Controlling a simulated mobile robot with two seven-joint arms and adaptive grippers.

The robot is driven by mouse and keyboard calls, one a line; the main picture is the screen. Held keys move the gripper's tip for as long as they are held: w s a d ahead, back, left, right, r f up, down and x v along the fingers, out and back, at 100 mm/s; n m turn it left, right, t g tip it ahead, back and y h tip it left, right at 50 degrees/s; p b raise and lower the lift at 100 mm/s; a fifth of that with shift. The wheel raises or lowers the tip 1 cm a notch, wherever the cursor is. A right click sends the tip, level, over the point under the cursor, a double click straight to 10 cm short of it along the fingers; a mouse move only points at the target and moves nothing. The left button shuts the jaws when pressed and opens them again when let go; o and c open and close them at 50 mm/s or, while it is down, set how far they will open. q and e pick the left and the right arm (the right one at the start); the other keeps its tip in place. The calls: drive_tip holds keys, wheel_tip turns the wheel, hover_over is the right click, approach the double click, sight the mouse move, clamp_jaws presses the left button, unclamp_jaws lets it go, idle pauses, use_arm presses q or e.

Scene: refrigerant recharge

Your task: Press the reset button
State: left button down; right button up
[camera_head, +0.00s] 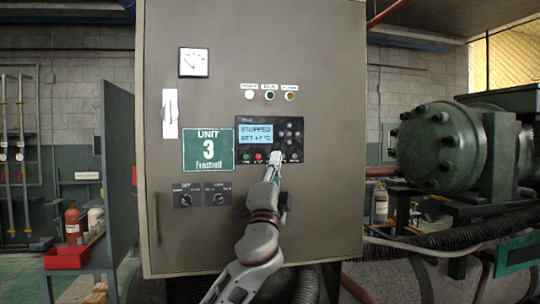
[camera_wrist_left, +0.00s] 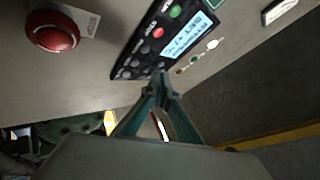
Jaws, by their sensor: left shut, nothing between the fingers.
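The black controller panel (camera_head: 288,133) is on the front of the grey cabinet, with a lit display (camera_head: 255,134) reading STOPPED, SET +7 °C. Under the display are a green button and a red button (camera_head: 259,157). Several round grey keys (camera_head: 291,133) are at its right. I cannot read which button is the reset. My left gripper (camera_head: 276,157) is shut and empty, its tip in front of the panel's lower edge, right of the red button, hiding what is behind it. In the left wrist view the shut fingertips (camera_wrist_left: 159,78) are close to the panel (camera_wrist_left: 150,45); contact cannot be told.
A red mushroom stop button (camera_wrist_left: 53,31) sticks out from the cabinet in the left wrist view. Three indicator lamps (camera_head: 270,95) are above the panel and rotary switches (camera_head: 201,195) below left. A green compressor (camera_head: 437,148) stands at right.

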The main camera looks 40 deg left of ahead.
use_arm(q)
drive_tip(key=shift+s+d, duration=0.75)
drive_tip(key=shift+d, duration=0.1)
use_arm(e)
drive_tip(key=shift+w+r, duration=0.25)
drive_tip(key=shift+r, duration=0.35)
